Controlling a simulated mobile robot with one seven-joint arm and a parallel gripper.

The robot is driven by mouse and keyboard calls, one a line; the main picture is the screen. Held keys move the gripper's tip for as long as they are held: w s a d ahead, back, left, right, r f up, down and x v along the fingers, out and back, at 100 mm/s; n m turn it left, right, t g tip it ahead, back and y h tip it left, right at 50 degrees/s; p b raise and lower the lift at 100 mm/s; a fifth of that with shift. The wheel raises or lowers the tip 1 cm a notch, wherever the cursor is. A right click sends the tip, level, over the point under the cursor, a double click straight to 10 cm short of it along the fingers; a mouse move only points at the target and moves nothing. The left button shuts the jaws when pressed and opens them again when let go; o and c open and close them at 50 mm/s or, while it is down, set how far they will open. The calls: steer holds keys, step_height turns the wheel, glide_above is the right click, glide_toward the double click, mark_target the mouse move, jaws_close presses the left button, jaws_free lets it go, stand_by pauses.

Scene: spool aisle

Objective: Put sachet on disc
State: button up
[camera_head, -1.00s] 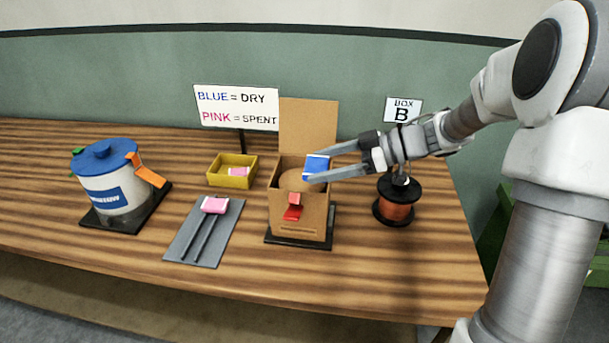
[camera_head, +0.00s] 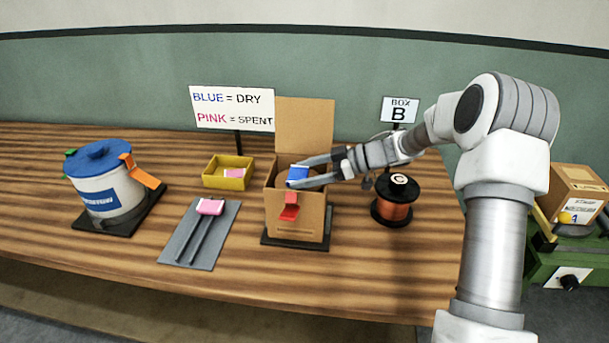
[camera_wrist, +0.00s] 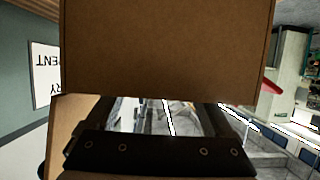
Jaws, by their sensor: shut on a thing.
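A blue sachet (camera_head: 298,173) with a white edge is held between the fingertips of my gripper (camera_head: 305,179). My gripper is shut on it and reaches in from the right, over the mouth of the open cardboard box (camera_head: 294,218). A tan rounded surface, perhaps the disc (camera_head: 284,182), shows partly inside the box to the left of the sachet. Whether the sachet touches it I cannot tell. In the wrist view a plain brown cardboard panel (camera_wrist: 165,45) fills the upper middle, and the sachet cannot be made out there.
The box's lid (camera_head: 304,125) stands upright behind, and a red latch (camera_head: 289,207) is on its front. A copper spool (camera_head: 397,212) is close on the right. A yellow tray (camera_head: 228,182), grey plate with pink sachet (camera_head: 210,207) and blue-lidded tub (camera_head: 108,190) are left.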

steer(key=shift+f, duration=0.15)
steer(key=o, duration=1.1)
